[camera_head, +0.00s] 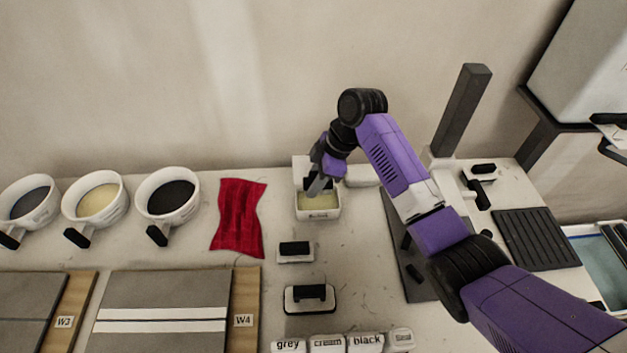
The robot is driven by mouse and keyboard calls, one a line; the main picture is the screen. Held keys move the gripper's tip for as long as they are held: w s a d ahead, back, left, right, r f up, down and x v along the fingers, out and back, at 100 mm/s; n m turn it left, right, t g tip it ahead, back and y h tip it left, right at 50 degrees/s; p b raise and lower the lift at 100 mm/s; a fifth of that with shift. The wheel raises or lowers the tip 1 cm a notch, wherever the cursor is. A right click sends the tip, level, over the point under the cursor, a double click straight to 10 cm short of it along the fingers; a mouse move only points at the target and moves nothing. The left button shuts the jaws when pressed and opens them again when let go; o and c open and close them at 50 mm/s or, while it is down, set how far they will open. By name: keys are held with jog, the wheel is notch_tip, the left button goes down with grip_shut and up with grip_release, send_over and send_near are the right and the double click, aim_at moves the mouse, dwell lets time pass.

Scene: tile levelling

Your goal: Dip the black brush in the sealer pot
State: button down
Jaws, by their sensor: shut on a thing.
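The sealer pot (318,214) is a small white square-sided container with pale yellow liquid in it, in the middle of the bench in the head view. My gripper (317,187) points down over the back part of this pot. It is shut on the black brush (308,184), of which only a small dark part shows beside the fingers. The rest of the brush is hidden by my gripper, and I cannot tell whether its tip touches the liquid.
Three white bowls (167,205) with handles and a red cloth (238,215) lie to the left. Black-handled tools (309,297) lie in front of the pot, with labelled white blocks (326,343) nearer. A dark post (461,110) and a ribbed black mat (535,240) are on the right.

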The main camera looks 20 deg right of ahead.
aim_at(310, 174)
jog(key=shift+f+b, duration=1.75)
jog(key=shift+f, duration=1.45)
notch_tip(310, 174, up, 12)
jog(key=p, duration=1)
jog(key=shift+r, duration=0.1)
